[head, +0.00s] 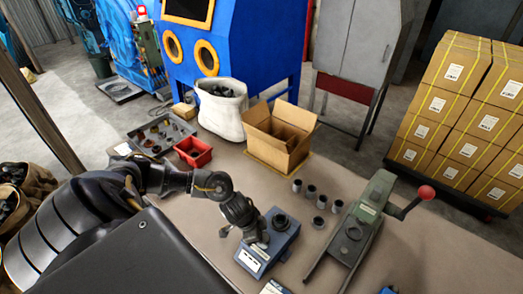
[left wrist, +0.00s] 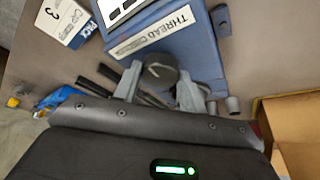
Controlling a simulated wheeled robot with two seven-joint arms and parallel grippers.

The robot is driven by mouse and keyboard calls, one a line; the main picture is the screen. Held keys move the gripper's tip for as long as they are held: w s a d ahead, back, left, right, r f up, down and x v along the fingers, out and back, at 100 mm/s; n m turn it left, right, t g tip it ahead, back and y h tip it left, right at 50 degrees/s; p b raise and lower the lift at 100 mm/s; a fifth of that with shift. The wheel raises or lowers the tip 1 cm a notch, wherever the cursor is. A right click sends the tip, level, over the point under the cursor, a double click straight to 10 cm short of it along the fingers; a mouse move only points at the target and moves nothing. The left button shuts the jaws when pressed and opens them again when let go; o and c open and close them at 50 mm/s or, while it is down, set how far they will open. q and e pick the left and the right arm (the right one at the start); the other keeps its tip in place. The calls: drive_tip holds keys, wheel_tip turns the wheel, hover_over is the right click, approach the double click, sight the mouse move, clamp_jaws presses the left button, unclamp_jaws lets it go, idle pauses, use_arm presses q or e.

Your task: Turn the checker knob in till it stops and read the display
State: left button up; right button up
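The blue thread checker (head: 268,248) stands on the table in the head view, with a round dark port on top. In the left wrist view its blue case (left wrist: 190,45) carries a "THREAD" label. The round dark checker knob (left wrist: 160,70) lies between the fingers of my left gripper (left wrist: 159,80), which appear to be shut on its sides. In the head view the left gripper (head: 252,236) is down at the checker's left side and hides the knob. The checker's display (left wrist: 120,8) is partly cut off at the top of the wrist view; its reading is not legible. My right gripper is out of view.
A green press (head: 365,215) with a red-ended lever stands right of the checker. An open cardboard box (head: 280,135), a red bin (head: 193,151) and a grey parts tray (head: 160,137) lie behind.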

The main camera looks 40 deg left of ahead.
use_arm(q)
drive_tip(key=shift+c, duration=1.3)
